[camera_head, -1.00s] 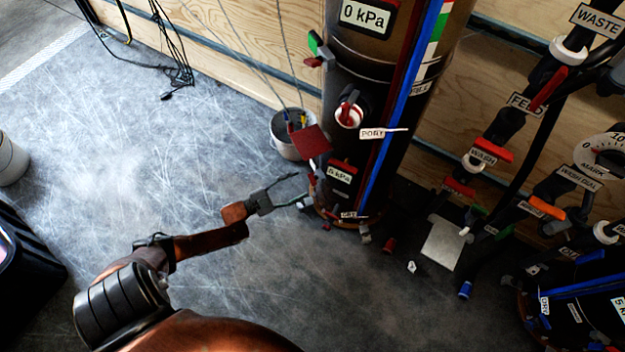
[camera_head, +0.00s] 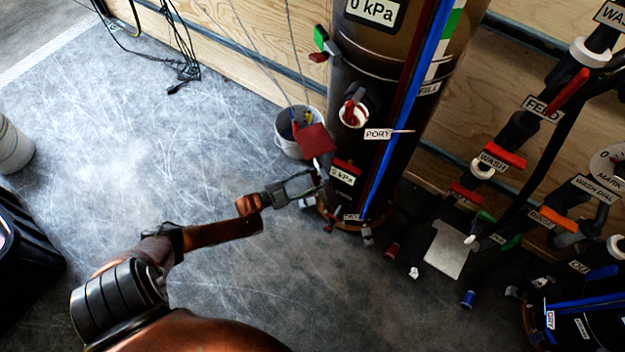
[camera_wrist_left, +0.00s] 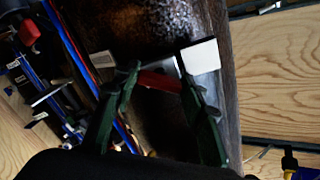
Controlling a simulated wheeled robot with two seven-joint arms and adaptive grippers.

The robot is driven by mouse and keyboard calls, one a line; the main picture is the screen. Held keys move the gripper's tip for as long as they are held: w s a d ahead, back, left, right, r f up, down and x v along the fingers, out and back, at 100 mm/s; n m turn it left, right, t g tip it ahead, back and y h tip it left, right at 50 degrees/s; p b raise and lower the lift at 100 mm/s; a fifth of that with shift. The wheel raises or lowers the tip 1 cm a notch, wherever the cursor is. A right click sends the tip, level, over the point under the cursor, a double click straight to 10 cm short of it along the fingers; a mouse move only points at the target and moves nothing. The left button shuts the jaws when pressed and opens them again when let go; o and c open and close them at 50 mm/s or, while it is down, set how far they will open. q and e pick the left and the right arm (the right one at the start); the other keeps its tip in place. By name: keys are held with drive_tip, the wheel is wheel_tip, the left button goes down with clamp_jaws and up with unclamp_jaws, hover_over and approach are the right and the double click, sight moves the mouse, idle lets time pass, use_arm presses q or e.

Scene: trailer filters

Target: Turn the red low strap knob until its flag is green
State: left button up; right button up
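The dark column (camera_head: 390,75) stands upright at centre right. A dark red square flag (camera_head: 316,140) sticks out from its lower left side. My left gripper (camera_head: 318,183) is low beside the column, below the flag; its fingertips are small and partly lost against dark parts. In the left wrist view, my gripper's two dark green fingers (camera_wrist_left: 163,88) are apart, with a short red bar (camera_wrist_left: 160,82) showing between their tips. I cannot tell whether they touch it. A pale square plate (camera_wrist_left: 201,56) is just beyond the right fingertip. The low strap knob is not clearly distinguishable. My right gripper is not in view.
A white bucket (camera_head: 287,137) stands left of the column, behind the flag. A red-handled port (camera_head: 353,112) is higher on the column. Labelled pipes with coloured handles (camera_head: 502,160) and a grey plate (camera_head: 447,250) are at right.

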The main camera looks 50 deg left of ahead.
use_arm(q)
drive_tip(key=c, duration=0.6)
drive_tip(key=shift+c, duration=0.2)
drive_tip(key=shift+n, duration=0.4)
drive_tip(key=shift+n, duration=2.6)
